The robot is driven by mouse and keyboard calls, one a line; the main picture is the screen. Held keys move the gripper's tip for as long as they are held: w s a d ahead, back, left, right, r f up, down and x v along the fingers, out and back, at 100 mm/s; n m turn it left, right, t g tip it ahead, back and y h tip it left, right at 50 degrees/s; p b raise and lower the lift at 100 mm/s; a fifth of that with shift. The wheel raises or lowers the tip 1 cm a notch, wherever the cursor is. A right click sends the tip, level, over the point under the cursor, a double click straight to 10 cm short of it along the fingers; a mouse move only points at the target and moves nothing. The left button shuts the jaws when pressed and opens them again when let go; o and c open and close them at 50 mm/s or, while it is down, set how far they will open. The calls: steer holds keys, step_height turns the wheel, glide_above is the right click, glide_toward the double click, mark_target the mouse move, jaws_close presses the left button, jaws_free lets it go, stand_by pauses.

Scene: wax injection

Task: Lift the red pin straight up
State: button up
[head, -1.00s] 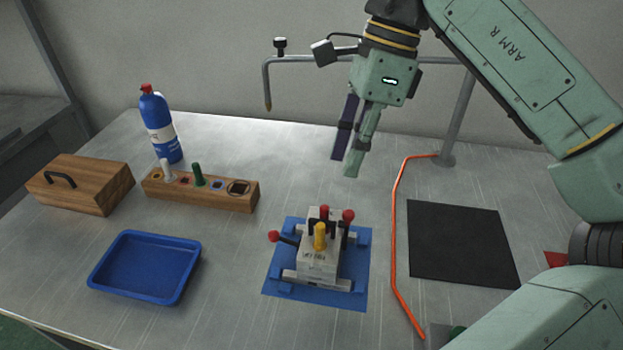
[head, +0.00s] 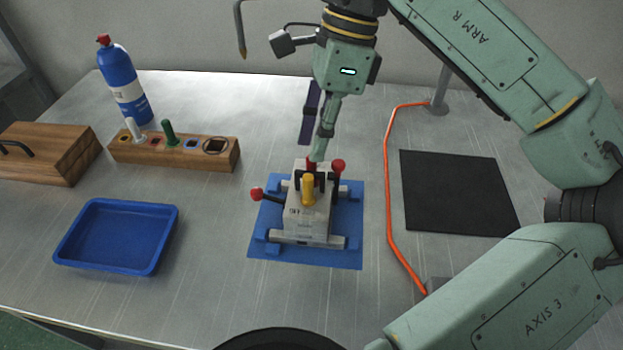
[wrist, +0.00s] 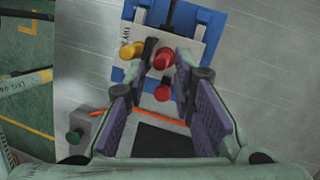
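The red pin (head: 311,164) stands in the top of a light grey block mould (head: 308,218), just behind a yellow pin (head: 307,190). In the wrist view the red pin (wrist: 163,58) shows between and beyond the two open, purple-padded fingers (wrist: 164,76). The yellow pin (wrist: 131,50) is outside them to the left. I cannot tell whether either finger touches the pin.
Red-knobbed levers stick out at the block's left (head: 256,194) and right (head: 338,165); the right knob is close to the fingers. The block sits on a blue base (head: 345,254). An orange cable (head: 388,190) and black mat (head: 455,190) lie right; a blue tray (head: 70,222) lies left.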

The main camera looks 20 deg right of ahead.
steer(key=shift+x, duration=0.9)
steer(key=shift+r, duration=0.1)
jaws_close()
steer(key=shift+r, duration=0.1)
